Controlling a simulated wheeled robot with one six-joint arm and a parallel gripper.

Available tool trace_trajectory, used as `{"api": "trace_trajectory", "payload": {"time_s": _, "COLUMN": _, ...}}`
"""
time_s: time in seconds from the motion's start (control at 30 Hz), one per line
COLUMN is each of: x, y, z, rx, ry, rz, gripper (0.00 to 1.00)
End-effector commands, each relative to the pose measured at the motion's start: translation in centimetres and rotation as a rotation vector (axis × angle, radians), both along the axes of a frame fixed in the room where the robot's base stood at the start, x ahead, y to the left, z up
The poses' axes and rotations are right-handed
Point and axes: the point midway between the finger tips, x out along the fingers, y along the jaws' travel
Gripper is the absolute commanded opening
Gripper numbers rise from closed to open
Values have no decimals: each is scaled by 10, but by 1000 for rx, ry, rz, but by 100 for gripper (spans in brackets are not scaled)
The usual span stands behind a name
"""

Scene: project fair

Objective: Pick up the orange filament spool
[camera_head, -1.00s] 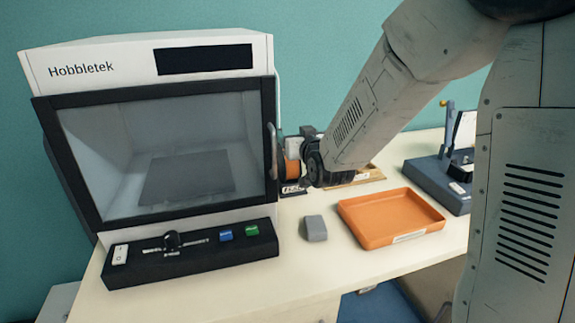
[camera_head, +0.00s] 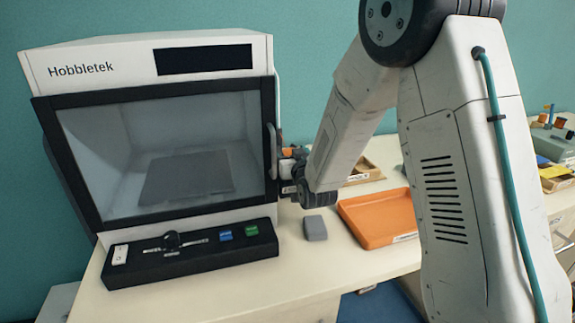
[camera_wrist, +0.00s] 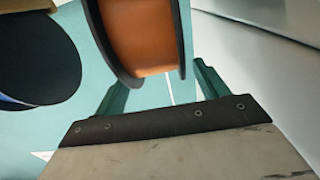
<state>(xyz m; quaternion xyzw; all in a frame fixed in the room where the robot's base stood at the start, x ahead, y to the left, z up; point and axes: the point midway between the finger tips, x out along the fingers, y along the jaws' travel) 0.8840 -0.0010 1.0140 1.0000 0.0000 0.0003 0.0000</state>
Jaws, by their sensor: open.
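The orange filament spool (camera_wrist: 143,35), with dark flanges, fills the top middle of the wrist view. My gripper (camera_wrist: 160,82) is open, with one green finger on either side of the spool's near edge. I cannot tell whether either finger touches it. In the head view a small orange part of the spool (camera_head: 297,153) shows beside the printer's right side. The rest is hidden behind my gripper (camera_head: 289,168) and wrist.
A dark disc with a blue edge (camera_wrist: 35,60) lies left of the spool. The white Hobbletek printer (camera_head: 150,55) stands close on the left. An orange tray (camera_head: 375,220) and a small grey block (camera_head: 314,228) are in front of my wrist.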

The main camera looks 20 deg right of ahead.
Motion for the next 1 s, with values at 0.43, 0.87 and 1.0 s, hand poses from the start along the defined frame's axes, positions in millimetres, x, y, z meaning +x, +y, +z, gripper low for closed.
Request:
{"api": "trace_trajectory", "payload": {"time_s": 0.43, "x": 30, "y": 0, "z": 0, "rx": 0, "ry": 1, "rz": 0, "gripper": 73}}
{"api": "trace_trajectory", "payload": {"time_s": 0.87, "x": 29, "y": 0, "z": 1, "rx": 0, "ry": -1, "rz": 0, "gripper": 0}}
{"api": "trace_trajectory", "payload": {"time_s": 1.0, "x": 29, "y": 0, "z": 1, "rx": 0, "ry": -1, "rz": 0, "gripper": 0}}
